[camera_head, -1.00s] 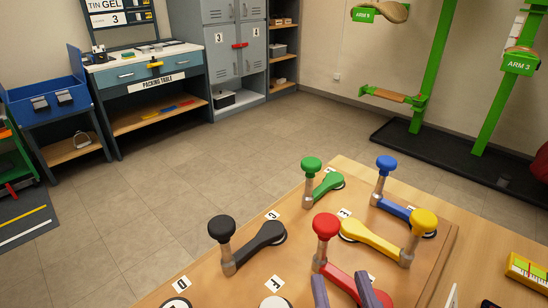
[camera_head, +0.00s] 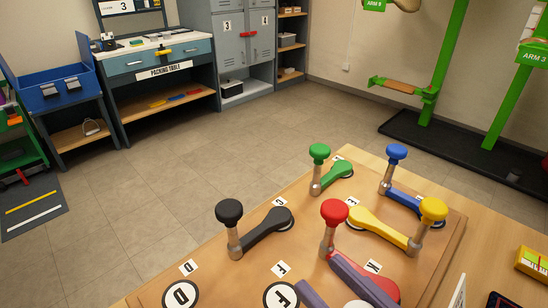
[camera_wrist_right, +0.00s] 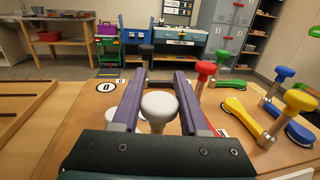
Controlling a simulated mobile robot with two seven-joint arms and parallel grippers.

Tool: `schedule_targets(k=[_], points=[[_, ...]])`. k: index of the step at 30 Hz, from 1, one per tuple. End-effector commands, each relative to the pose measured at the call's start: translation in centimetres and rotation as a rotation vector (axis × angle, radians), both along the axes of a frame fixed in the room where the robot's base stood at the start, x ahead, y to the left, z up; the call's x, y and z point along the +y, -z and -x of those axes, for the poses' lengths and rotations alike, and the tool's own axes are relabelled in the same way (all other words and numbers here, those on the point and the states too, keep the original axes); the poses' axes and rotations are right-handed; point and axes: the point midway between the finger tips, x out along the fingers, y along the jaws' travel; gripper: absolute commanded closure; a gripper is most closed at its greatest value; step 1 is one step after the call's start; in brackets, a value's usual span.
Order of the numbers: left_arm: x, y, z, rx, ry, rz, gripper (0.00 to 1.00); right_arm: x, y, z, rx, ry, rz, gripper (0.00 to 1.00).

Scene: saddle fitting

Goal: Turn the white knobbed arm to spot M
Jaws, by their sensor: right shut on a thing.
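The white knobbed arm's round white knob (camera_wrist_right: 160,106) stands between the two purple fingers of my right gripper (camera_wrist_right: 160,80) in the right wrist view. My right gripper is shut on it. In the head view my right gripper (camera_head: 315,272) enters from the bottom edge, in front of the red arm, and a bit of the white knob (camera_head: 358,304) shows between its fingers. The rest of the white arm is mostly hidden by the gripper. I cannot make out a label M. My left gripper is in neither current view.
On the wooden board (camera_head: 225,262) stand arms with black (camera_head: 229,211), red (camera_head: 334,211), green (camera_head: 319,152), blue (camera_head: 396,152) and yellow (camera_head: 433,209) knobs. Round D (camera_head: 181,295) and F (camera_head: 281,298) spots lie near the front. The red arm is close to my fingers.

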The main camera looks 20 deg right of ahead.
Motion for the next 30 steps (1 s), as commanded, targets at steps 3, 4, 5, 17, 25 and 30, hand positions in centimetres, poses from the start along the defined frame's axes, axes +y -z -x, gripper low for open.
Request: schedule_targets(k=[3, 4, 5, 17, 25, 30], points=[[0.00, 0.17, 0.01, 0.000, 0.000, 0.000, 0.50, 0.07, 0.06, 0.02, 0.001, -0.021, 0.000, 1.00], [0.00, 0.17, 0.01, 0.000, 0.000, 0.000, 0.50, 0.07, 0.06, 0.02, 0.001, -0.024, 0.000, 1.00], [0.01, 0.18, 0.00, 0.000, 0.000, 0.000, 0.50, 0.08, 0.06, 0.03, 0.001, -0.026, 0.000, 1.00], [0.15, 0.18, 0.02, 0.000, 0.004, -0.005, 0.50, 0.08, 0.04, 0.03, 0.001, -0.028, -0.001, 0.54], [0.27, 0.18, 0.03, 0.000, 0.007, -0.011, 0.50, 0.08, 0.02, 0.02, 0.001, -0.028, -0.001, 0.26], [0.26, 0.18, 0.02, 0.000, 0.006, -0.011, 0.50, 0.08, 0.01, 0.02, 0.000, -0.028, -0.001, 0.26]])
